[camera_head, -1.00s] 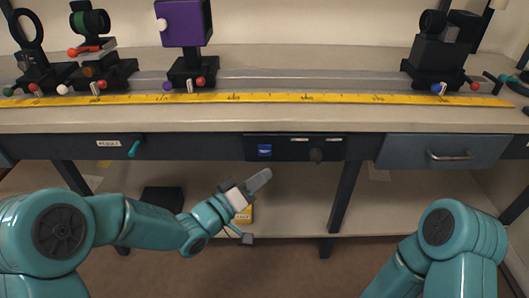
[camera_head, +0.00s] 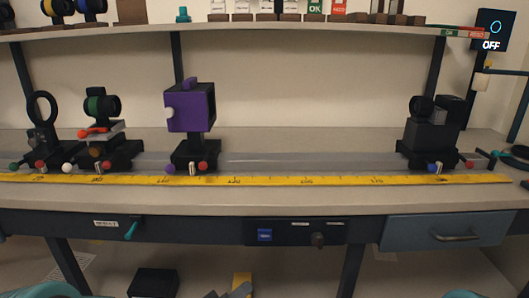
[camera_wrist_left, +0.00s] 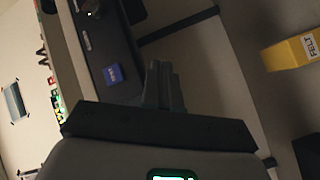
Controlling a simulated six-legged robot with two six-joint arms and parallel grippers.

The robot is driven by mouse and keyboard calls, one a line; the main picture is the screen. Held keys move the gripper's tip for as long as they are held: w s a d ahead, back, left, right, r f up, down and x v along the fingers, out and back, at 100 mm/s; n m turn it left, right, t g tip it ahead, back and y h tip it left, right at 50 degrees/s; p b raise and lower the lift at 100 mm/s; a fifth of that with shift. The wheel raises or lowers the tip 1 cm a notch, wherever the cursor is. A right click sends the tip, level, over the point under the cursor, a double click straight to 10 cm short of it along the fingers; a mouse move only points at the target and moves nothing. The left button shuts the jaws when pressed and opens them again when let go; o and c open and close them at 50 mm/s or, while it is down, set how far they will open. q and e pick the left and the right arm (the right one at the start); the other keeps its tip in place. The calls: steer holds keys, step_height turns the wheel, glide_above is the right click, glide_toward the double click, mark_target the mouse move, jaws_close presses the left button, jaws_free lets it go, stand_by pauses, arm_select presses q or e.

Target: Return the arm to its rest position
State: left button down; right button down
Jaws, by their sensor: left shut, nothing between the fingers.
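My left gripper (camera_head: 240,290) shows only as grey fingertips at the bottom edge of the head view, below the bench front. In the left wrist view its dark fingers (camera_wrist_left: 165,86) are together with nothing held. The teal of my left arm just shows at the bottom left corner of the head view. A little teal of my right arm shows at the bottom right; its gripper is out of view.
The bench carries a rail with a yellow ruler (camera_head: 262,181), a purple block (camera_head: 187,108) on a mount and several lens mounts. A drawer (camera_head: 449,232) is at the right front. Below are a black box (camera_head: 154,283) and a yellow box (camera_wrist_left: 291,53). An upper shelf (camera_head: 300,30) holds small items.

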arm_select(q)
steer(key=s+a+f+n+g+y, duration=0.1)
steer(key=s+a+f+g+y, duration=0.3)
steer(key=f, duration=0.5)
steer(key=s+a+f+n+g+y, duration=0.1)
steer(key=s+a+f, duration=0.1)
steer(key=s+f, duration=0.6)
steer(key=s+a+f+m+g+y, duration=0.1)
steer(key=s+f+g, duration=0.25)
steer(key=s, duration=0.35)
steer(key=s+f+m+g+y, duration=0.1)
steer(key=s+f+g, duration=0.25)
steer(key=s, duration=0.35)
step_height(320, 180, up, 29)
steer(key=s+m+p, duration=0.1)
steer(key=p, duration=2.9)
steer(key=shift+s+d+r+m+g, duration=0.2)
steer(key=shift+d+m+g, duration=0.1)
steer(key=shift+m, duration=0.1)
